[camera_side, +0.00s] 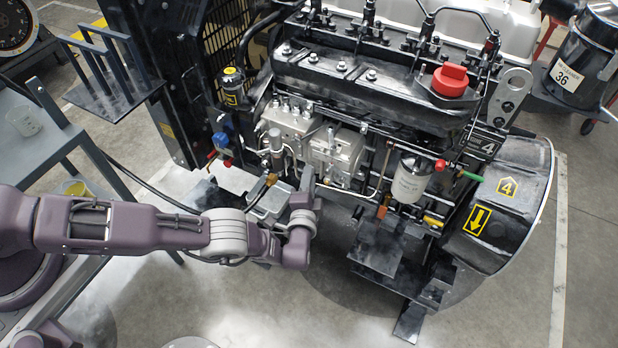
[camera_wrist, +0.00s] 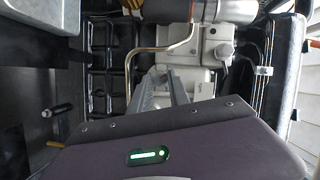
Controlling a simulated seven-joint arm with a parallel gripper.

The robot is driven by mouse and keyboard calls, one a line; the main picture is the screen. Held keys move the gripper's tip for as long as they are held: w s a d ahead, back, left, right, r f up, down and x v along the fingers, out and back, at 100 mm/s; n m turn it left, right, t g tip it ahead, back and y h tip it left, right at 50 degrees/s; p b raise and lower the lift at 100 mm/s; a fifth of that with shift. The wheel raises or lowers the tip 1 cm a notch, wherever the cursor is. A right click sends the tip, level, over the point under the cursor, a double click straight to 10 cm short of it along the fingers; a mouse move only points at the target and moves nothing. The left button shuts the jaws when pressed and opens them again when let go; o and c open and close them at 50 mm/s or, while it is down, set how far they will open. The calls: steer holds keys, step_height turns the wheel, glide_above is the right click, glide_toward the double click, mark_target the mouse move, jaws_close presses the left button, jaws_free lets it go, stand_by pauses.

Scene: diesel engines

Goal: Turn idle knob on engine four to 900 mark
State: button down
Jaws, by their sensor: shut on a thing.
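Engine four (camera_side: 360,75) fills the side view; a yellow tag with a 4 (camera_side: 507,187) is on its round housing. A pale metal pump (camera_side: 335,152) sits on its near flank and also shows in the wrist view (camera_wrist: 205,52). My gripper (camera_side: 304,188) reaches up to the engine's lower flank, just below the pump. In the wrist view my gripper's two grey fingers (camera_wrist: 164,76) run close together towards the pale casting. They are shut on the idle knob, which the fingertips hide. I cannot read the 900 mark or any pointer.
A red cap (camera_side: 450,80) sits on top of the engine and a white filter (camera_side: 409,183) hangs right of the pump. Pipes and hoses run close around my gripper. A grey cart (camera_side: 45,150) stands at left. The floor in front is clear.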

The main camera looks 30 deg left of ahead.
stand_by(0.4)
steer(key=c, duration=1.2)
jaws_free()
steer(key=shift+c, duration=0.2)
steer(key=shift+s, duration=0.1)
steer(key=v, duration=0.7)
